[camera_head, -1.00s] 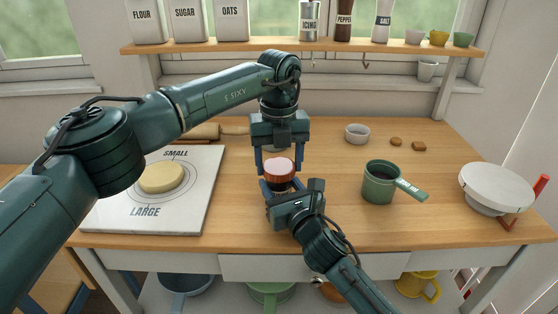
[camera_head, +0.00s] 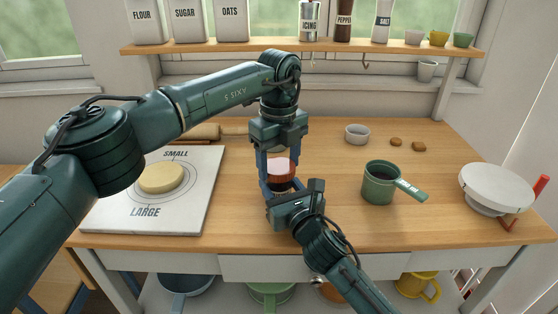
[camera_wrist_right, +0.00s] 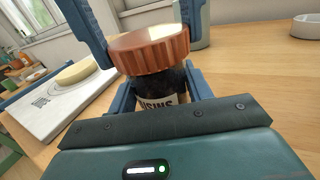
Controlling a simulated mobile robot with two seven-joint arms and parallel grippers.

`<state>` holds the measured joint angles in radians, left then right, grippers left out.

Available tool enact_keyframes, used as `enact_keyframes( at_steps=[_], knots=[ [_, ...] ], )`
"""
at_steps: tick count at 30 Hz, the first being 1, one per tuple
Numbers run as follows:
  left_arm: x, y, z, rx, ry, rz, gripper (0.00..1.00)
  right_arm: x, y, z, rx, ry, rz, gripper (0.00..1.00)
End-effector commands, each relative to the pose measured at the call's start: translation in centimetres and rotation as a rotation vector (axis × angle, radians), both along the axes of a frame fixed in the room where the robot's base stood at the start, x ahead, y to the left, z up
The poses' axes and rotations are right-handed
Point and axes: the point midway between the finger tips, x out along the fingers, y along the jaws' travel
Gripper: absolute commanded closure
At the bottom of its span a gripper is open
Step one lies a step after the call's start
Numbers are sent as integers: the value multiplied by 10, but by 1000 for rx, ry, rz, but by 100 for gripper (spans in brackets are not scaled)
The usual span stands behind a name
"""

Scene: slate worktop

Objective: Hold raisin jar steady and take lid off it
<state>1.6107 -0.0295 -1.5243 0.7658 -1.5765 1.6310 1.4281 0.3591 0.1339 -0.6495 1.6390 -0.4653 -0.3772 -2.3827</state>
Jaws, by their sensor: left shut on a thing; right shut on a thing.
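The raisin jar (camera_wrist_right: 153,86) is dark with a white label, partly readable in the right wrist view, and stands upright on the wooden worktop. Its ribbed orange-brown lid (camera_wrist_right: 150,50) sits on top; it also shows in the head view (camera_head: 281,172). I see no gap between lid and jar. My left gripper (camera_head: 279,168) comes down from above and is shut on the lid, one finger on each side. My right gripper (camera_head: 281,190) comes from the front and is shut around the jar's body below the lid. The fingers hide much of the jar.
A white board (camera_head: 199,211) with a dough round (camera_head: 161,179) lies to the left. A green mug (camera_head: 379,184), a small grey bowl (camera_head: 357,134) and a white round scale-like thing (camera_head: 497,188) stand to the right. A shelf (camera_head: 300,46) with canisters is behind.

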Motion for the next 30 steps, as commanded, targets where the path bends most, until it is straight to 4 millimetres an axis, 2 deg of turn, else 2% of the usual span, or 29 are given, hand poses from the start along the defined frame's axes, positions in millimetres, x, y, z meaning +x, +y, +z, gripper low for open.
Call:
enact_keyframes(
  at_steps=[18,30],
  knots=[
    [0,-1,21,-2,-1,-1,64,0,0,-1,-1,1,-1,100],
    [0,0,24,-1,-1,-1,64,0,0,-1,-1,1,-1,100]
  ],
)
